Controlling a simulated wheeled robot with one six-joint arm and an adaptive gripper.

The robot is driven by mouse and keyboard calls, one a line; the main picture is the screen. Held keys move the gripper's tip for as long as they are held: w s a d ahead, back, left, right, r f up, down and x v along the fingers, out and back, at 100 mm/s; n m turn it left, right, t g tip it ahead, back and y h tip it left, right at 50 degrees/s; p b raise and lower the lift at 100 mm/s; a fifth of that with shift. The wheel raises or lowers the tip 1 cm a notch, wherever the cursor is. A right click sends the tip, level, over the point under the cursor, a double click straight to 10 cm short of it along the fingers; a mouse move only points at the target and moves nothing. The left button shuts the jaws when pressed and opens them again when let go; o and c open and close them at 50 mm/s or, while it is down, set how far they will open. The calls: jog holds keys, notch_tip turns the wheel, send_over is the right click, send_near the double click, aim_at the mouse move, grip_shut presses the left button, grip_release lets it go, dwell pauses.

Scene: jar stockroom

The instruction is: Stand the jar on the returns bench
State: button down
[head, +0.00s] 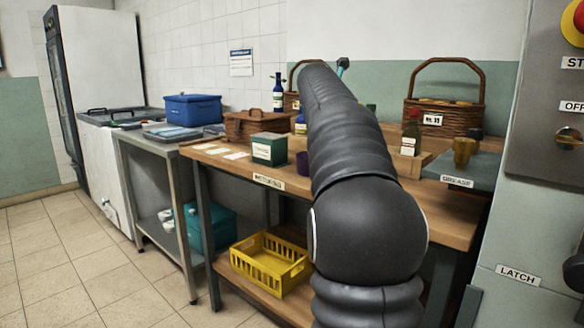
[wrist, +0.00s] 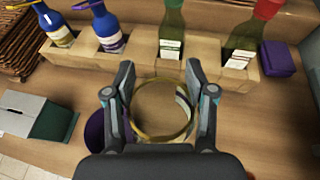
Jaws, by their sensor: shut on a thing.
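In the wrist view my gripper (wrist: 158,82) has its two fingers on either side of a clear jar with a yellow-gold rim (wrist: 137,122), and it is shut on it. I look down into the jar's round mouth. It is over the wooden bench top (wrist: 225,130); I cannot tell whether its base touches the wood. In the head view my black arm reaches over the wooden bench (head: 228,166), which has a label on its front edge that I cannot read surely. The arm hides the gripper and jar there.
A wooden rack (wrist: 140,62) holding bottles stands just beyond the jar. A purple cup (wrist: 95,130) is close on the jar's left, with a green box (wrist: 52,121) farther left. A purple block (wrist: 278,58) lies right. Bare wood shows at right.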

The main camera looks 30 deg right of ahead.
jog(key=s+d+r+m+g+h, duration=0.1)
jog(key=s+d+r+m+g, duration=0.15)
jog(key=s+d, duration=0.95)
jog(key=shift+w+a+f+b, duration=0.7)
jog(key=shift+w+a+f, duration=0.65)
jog(key=shift+f, duration=0.45)
jog(key=shift+w+a+f+b, duration=0.65)
jog(key=shift+w+a+f, duration=0.35)
jog(key=shift+w+f, duration=0.65)
jog(key=shift+w+a+f+b, duration=0.7)
jog(key=shift+w+a+f, duration=0.55)
jog(key=shift+f, duration=0.7)
jog(key=shift+f, duration=0.1)
jog(key=shift+c, duration=1.9)
grip_release()
